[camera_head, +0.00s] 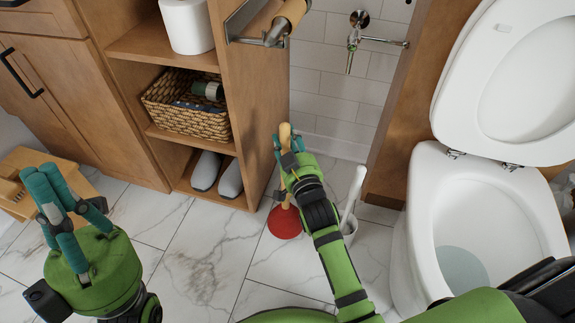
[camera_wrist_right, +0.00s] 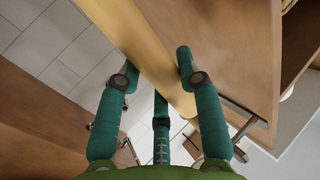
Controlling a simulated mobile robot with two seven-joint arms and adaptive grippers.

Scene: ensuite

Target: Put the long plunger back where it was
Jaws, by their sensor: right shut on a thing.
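The long plunger has a pale wooden handle and a red rubber cup (camera_head: 285,222). It is roughly upright between the wooden shelf unit and the toilet, and I cannot tell whether the cup touches the floor. My right gripper (camera_head: 289,150) is shut on the upper handle, whose top sticks out above the fingers. In the right wrist view the wooden handle (camera_wrist_right: 145,45) runs between the green fingers. My arm hides part of the handle. My left gripper (camera_head: 70,200) is open and empty at the left, above the floor.
The shelf unit (camera_head: 258,110) stands close left of the plunger, with a basket (camera_head: 188,123) and slippers. A white toilet brush (camera_head: 352,200) in its holder is just right of my right arm, then the toilet (camera_head: 470,225). A wooden stool (camera_head: 25,170) is far left. Middle-left floor is clear.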

